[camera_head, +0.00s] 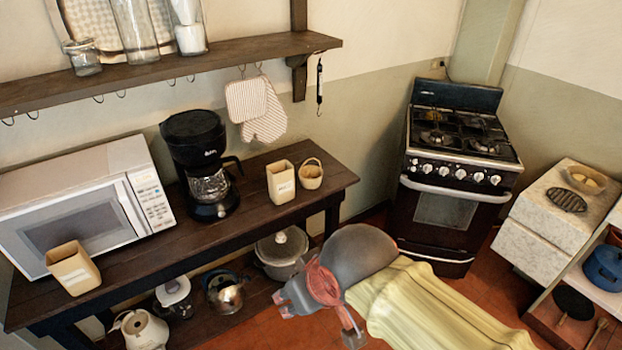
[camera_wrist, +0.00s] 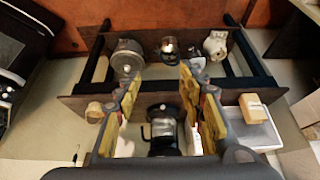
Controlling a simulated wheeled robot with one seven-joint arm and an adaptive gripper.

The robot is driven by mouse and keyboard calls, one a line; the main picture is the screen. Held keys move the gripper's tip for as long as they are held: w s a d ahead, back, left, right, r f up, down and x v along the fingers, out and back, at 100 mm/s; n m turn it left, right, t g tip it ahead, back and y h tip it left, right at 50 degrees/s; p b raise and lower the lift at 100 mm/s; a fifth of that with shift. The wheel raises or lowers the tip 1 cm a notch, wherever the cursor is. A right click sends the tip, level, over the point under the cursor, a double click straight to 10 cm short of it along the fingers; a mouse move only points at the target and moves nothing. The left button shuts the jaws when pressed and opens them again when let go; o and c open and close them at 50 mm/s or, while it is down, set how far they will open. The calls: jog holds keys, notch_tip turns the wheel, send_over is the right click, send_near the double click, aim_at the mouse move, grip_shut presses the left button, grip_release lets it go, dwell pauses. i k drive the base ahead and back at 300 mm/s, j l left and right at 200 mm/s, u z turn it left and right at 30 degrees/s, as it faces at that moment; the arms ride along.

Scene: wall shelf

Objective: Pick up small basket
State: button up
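The small basket (camera_head: 310,174) is a round, light woven basket with an upright loop handle. It stands near the right end of the wooden table, beside a beige canister (camera_head: 281,182). In the wrist view, which is turned upside down, the basket (camera_wrist: 95,112) is at the left, outside my left-hand finger and apart from it. My gripper (camera_wrist: 160,82) is open and empty, its yellow-padded fingers spread above the table. In the head view my arm is at the lower middle, in front of the table's right end; the fingers are not clear there.
A coffee maker (camera_head: 201,165), microwave (camera_head: 86,202) and beige box (camera_head: 73,268) stand left of the basket. A wall shelf (camera_head: 165,70) with hooks and hanging mitts is above. A pot (camera_head: 281,254) and kettles are on the lower shelf. A stove (camera_head: 458,170) stands right.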

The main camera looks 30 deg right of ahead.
aim_at(310, 176)
jog(key=i+l+z, duration=0.6)
jog(key=i, duration=0.45)
